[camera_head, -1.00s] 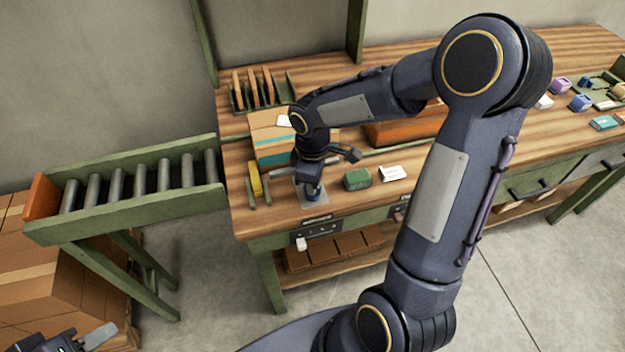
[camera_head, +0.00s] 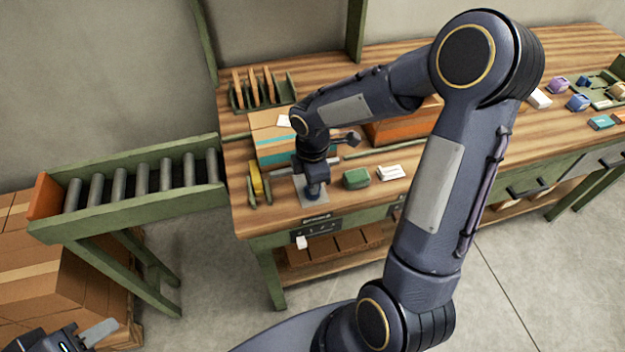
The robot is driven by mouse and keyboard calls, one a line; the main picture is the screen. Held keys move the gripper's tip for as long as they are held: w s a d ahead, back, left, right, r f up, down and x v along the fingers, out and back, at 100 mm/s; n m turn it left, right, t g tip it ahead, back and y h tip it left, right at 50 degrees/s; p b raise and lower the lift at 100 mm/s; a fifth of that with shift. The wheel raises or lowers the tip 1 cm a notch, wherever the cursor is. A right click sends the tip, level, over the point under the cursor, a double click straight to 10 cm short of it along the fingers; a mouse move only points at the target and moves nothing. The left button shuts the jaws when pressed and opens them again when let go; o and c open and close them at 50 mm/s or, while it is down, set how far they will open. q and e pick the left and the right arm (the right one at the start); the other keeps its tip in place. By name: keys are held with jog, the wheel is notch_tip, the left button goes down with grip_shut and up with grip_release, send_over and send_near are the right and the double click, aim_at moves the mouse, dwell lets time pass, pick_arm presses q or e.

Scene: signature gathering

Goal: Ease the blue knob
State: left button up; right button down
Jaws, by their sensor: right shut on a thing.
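The blue knob (camera_head: 315,191) stands on a pale plate (camera_head: 315,200) near the front left edge of the wooden workbench. My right gripper (camera_head: 314,182) comes down from above and is shut on the knob. The jaws cover much of the knob, so only a small blue part shows. My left gripper (camera_head: 85,338) is at the bottom left corner, away from the bench and cut off by the picture edge. One grey finger of it shows, and its opening is not clear.
A green block (camera_head: 356,179) and a white card (camera_head: 390,172) lie just right of the plate. A roller conveyor (camera_head: 130,200) adjoins the bench at left.

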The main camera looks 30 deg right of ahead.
jog(key=shift+w, duration=0.1)
jog(key=c, duration=1.5)
grip_release()
jog(key=shift+r, duration=0.1)
notch_tip(320, 180, up, 7)
jog(key=shift+r, duration=0.35)
